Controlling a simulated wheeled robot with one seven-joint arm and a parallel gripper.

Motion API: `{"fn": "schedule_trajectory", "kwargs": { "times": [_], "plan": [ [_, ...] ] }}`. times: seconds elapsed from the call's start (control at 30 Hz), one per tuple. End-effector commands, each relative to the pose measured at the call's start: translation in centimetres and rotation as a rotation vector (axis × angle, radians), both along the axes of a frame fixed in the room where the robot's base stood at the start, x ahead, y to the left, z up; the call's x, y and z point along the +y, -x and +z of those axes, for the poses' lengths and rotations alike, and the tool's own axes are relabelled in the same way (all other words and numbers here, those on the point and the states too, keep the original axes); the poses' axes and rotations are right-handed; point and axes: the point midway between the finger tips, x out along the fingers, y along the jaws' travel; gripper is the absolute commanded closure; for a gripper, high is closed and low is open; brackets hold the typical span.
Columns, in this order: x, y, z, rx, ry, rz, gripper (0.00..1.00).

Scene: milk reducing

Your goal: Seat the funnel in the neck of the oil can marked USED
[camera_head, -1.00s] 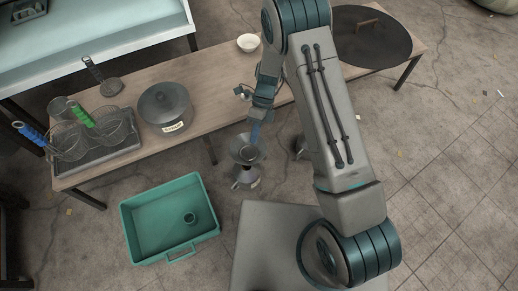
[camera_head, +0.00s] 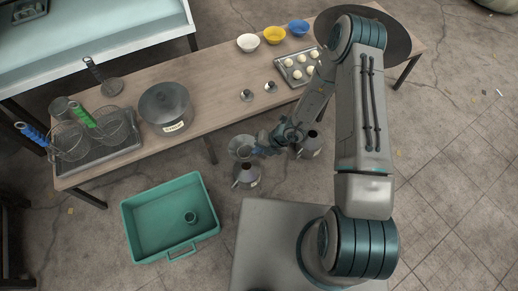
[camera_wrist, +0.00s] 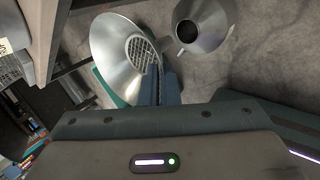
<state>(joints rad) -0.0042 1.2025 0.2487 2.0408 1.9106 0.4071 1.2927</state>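The metal funnel (camera_head: 242,146) has a wide bowl with a mesh strainer inside, clear in the wrist view (camera_wrist: 112,62). My gripper (camera_head: 262,150) comes in from the right; its blue fingers (camera_wrist: 161,88) are shut on the funnel's rim. One grey conical oil can (camera_head: 247,177) stands on the floor just below the funnel in the head view. A second can (camera_head: 312,147) stands to the right, partly behind my arm. Both have pale labels too small to read. The wrist view shows one can with a dark open neck (camera_wrist: 205,22), apart from the funnel; the funnel's lower end is hidden.
A green tray (camera_head: 130,228) with a small cup lies on the floor to the left.

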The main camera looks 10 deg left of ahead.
Motion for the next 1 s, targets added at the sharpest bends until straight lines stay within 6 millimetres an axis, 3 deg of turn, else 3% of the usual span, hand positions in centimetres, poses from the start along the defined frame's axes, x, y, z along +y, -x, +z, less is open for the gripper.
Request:
{"fn": "schedule_trajectory", "kwargs": {
  "times": [0.37,1.0],
  "plan": [
    [-0.1,0.0,-1.5,-0.001,-0.001,-0.007,1.00],
    [-0.1,0.0,-6.6,-0.002,0.000,-0.008,1.00]
  ]
}}
